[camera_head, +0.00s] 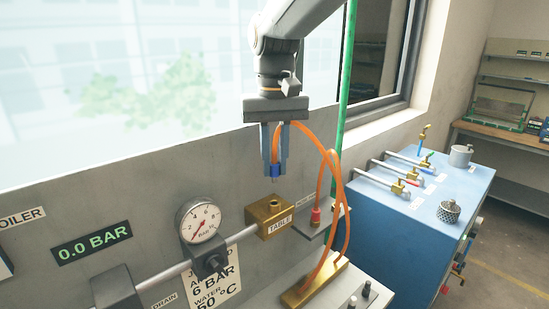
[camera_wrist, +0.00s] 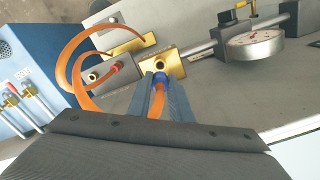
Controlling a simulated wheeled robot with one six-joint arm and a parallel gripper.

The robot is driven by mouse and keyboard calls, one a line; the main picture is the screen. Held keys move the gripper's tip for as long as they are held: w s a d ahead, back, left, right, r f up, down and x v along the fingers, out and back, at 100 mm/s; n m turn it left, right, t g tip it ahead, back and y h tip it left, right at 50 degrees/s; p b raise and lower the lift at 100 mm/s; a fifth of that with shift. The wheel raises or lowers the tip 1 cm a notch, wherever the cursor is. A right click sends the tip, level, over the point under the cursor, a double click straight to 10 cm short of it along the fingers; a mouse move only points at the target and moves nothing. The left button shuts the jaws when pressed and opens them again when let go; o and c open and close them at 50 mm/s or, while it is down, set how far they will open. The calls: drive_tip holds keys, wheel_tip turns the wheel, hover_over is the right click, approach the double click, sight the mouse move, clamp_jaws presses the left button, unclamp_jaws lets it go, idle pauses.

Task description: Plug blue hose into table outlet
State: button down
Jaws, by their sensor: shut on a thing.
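My gripper (camera_head: 275,163) points down and is shut on the blue-collared end of an orange hose, the blue hose (camera_head: 275,171). In the wrist view the blue collar (camera_wrist: 160,78) sits between the two fingers. The table outlet (camera_head: 270,217) is a brass block labelled "TABLE" with a round port on top; it also shows in the wrist view (camera_wrist: 172,62). The hose tip hangs a little above the port, apart from it. The orange hose (camera_head: 330,160) loops right and down to a brass manifold (camera_head: 314,284).
A second orange hose end with a red collar (camera_head: 316,215) stands on a grey bracket right of the outlet. A pressure gauge (camera_head: 199,220) and pipe lie left. A green vertical pole (camera_head: 346,80) stands behind. A blue cabinet (camera_head: 425,205) with valves is at right.

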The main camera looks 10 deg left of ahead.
sight(274, 175)
drive_tip(key=shift+f+b, duration=0.8)
drive_tip(key=shift+f, duration=1.35)
drive_tip(key=shift+p, duration=0.95)
drive_tip(key=shift+f+b, duration=0.4)
drive_tip(key=shift+f, duration=1.1)
drive_tip(key=c, duration=1.5)
unclamp_jaws()
drive_tip(key=shift+c, duration=0.2)
drive_tip(key=shift+r+b, duration=1.4)
drive_tip(key=shift+r, duration=2.5)
